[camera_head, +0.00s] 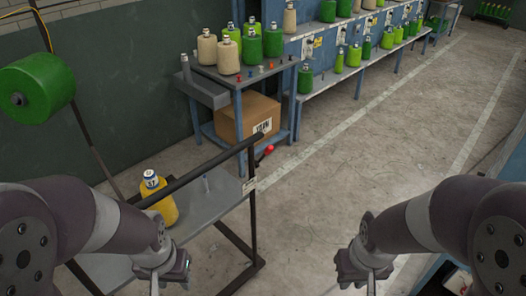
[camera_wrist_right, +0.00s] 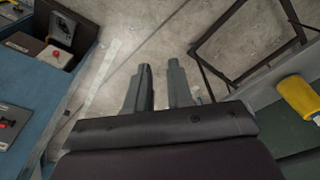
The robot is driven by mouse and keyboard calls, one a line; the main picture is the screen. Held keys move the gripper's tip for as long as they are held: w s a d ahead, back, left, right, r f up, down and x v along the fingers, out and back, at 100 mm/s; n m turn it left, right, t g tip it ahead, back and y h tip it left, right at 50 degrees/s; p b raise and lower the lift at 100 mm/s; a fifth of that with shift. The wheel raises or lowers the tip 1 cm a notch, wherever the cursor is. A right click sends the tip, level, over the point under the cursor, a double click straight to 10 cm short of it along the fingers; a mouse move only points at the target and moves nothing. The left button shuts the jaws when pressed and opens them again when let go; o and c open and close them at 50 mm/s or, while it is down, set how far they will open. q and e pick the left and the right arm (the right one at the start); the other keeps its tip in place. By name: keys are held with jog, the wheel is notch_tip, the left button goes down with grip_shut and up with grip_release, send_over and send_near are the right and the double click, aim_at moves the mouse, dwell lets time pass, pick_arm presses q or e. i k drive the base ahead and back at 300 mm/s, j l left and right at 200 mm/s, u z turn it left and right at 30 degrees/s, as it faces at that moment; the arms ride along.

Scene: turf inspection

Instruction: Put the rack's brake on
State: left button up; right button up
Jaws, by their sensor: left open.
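The rack (camera_head: 255,205) is a dark metal frame with a grey shelf at the lower left of the head view. A yellow cone of yarn (camera_head: 160,197) stands on its shelf. A short lever with a red knob (camera_head: 268,150) shows beside the rack's right post; I take it for the brake, but its mounting is unclear. My left gripper (camera_head: 160,280) is in front of the shelf, apart from the lever, its tips cut off by the picture edge. My right gripper (camera_head: 368,282) is over the floor at right. In the right wrist view its fingers (camera_wrist_right: 160,68) are apart and empty.
A blue table (camera_head: 238,83) with green and beige cones stands behind the rack, a cardboard box (camera_head: 247,118) beneath it. A green spool (camera_head: 36,88) hangs at left. The aisle floor (camera_head: 330,170) is clear. A blue cabinet (camera_wrist_right: 68,100) shows in the right wrist view.

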aim_at(270, 148)
jog(key=i+l+u, duration=0.85)
jog(key=k+l, duration=0.05)
jog(key=l, duration=0.05)
